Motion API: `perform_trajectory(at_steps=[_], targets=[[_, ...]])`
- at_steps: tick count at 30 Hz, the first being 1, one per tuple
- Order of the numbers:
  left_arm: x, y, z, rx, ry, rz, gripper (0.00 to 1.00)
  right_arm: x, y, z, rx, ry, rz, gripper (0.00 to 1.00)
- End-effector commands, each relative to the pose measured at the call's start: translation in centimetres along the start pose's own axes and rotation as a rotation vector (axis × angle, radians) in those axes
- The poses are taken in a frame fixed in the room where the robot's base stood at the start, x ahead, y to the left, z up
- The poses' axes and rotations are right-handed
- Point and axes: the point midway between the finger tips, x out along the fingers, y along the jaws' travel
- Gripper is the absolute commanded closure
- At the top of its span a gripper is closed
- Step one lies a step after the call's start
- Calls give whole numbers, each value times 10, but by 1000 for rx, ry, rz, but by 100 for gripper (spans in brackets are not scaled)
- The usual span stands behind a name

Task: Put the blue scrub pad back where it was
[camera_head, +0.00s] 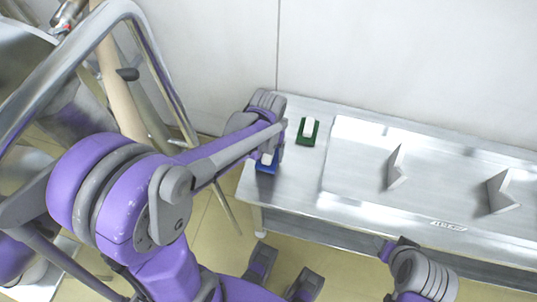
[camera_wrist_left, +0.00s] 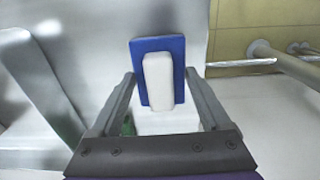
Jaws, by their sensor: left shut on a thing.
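The blue scrub pad (camera_head: 266,167) is a blue slab with a white block-shaped handle, at the left end of the metal table in the head view. In the left wrist view the blue pad (camera_wrist_left: 177,48) lies ahead, with its white handle between the fingers. My left gripper (camera_head: 269,152) is shut on the blue scrub pad; the fingers also show in the wrist view (camera_wrist_left: 158,80). I cannot tell whether the pad touches the table. My right gripper (camera_head: 388,250) is at the table's front edge, low in the head view; its jaws cannot be made out.
A green pad (camera_head: 306,140) with a white top lies on the table just right of my left gripper. A metal table (camera_head: 300,188) carries a raised plate with two upright angled brackets (camera_head: 396,168) and (camera_head: 502,190). A metal tube frame (camera_head: 150,55) stands at left. A wall is behind.

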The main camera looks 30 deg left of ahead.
Motion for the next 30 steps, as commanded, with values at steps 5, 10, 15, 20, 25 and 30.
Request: perform_trajectory(at_steps=[5, 10, 15, 20, 25, 30], targets=[[13, 0, 0, 0, 0, 0, 72, 2, 0, 1, 0, -1, 0, 50], [12, 0, 0, 0, 0, 0, 72, 2, 0, 1, 0, -1, 0, 50], [17, 0, 0, 0, 0, 0, 72, 6, 0, 4, 0, -2, 0, 50], [16, 0, 0, 0, 0, 0, 0, 5, 0, 3, 0, -2, 0, 50], [15, 0, 0, 0, 0, 0, 0, 4, 0, 3, 0, -2, 0, 50], [4, 0, 0, 0, 0, 0, 0, 0, 0, 0, 0, 0, 0, 50]])
